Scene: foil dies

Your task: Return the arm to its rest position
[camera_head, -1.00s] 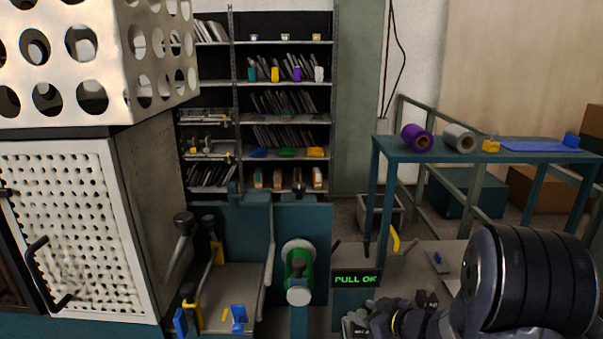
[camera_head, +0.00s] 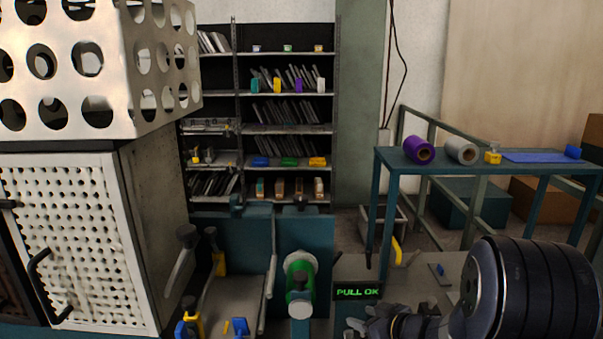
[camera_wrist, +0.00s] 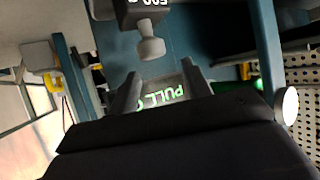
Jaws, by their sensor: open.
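My arm is at the bottom right of the head view, with its thick dark, ribbed link in front. My gripper (camera_head: 372,328) is at the bottom edge there, only partly visible. In the wrist view my gripper (camera_wrist: 160,92) shows two grey fingers spread apart. No object is held between them. Beyond the fingers is the dark display sign (camera_wrist: 165,95) with green letters. The same display sign (camera_head: 357,291) reads "PULL OK" in the head view, just above my gripper.
A green and white roller (camera_head: 299,275) stands left of the sign. A perforated white cabinet (camera_head: 70,235) fills the left. A teal table (camera_head: 480,160) with purple (camera_head: 419,150) and grey rolls (camera_head: 461,151) stands at right. Shelves (camera_head: 285,95) are behind.

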